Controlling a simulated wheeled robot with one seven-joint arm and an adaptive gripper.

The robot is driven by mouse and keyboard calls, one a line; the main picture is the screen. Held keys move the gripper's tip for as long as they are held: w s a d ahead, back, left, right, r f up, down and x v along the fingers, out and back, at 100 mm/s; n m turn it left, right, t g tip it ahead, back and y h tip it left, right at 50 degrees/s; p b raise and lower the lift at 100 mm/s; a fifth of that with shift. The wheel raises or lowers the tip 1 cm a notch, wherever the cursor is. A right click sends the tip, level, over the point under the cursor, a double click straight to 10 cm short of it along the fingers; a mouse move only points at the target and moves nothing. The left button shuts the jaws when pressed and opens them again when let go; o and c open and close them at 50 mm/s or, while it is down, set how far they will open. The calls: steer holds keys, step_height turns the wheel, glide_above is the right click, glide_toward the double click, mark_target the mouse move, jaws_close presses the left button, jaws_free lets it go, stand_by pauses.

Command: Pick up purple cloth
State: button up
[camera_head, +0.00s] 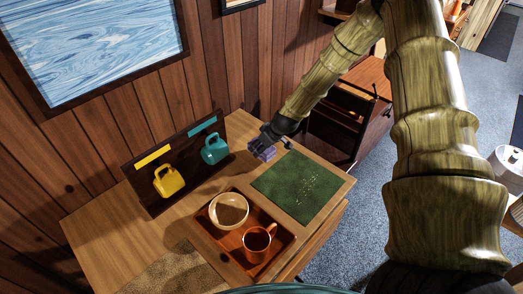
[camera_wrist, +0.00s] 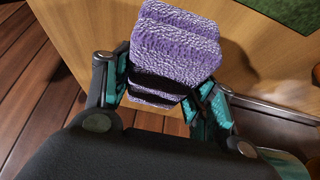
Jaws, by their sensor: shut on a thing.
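The purple cloth (camera_wrist: 178,45) is a thick, folded, fuzzy block. In the wrist view it sits between the two fingers of my gripper (camera_wrist: 165,88), which is shut on it. In the head view the purple cloth (camera_head: 265,153) shows small at the tip of my gripper (camera_head: 268,142), over the back part of the wooden table, left of the green mat. Whether the cloth still touches the table is hard to tell.
A tray (camera_head: 203,222) holds a bowl (camera_head: 229,209) and an orange-brown mug (camera_head: 257,243). The green mat (camera_head: 300,188) lies at right. A wood-paneled wall is behind.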

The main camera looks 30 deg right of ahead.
steer(key=shift+r+b, duration=0.35)
steer(key=shift+r, duration=0.55)
steer(key=s+b, duration=0.1)
steer(key=s, duration=0.4)
steer(key=s+a+r+b, duration=0.1)
steer(key=s, duration=0.4)
steer(key=s+a+b, duration=0.1)
steer(key=s, duration=0.5)
steer(key=shift+r+b, duration=0.25)
steer(key=shift+b, duration=0.15)
steer(key=o, duration=0.3)
steer(key=shift+w, duration=0.1)
steer(key=shift+c, duration=0.4)
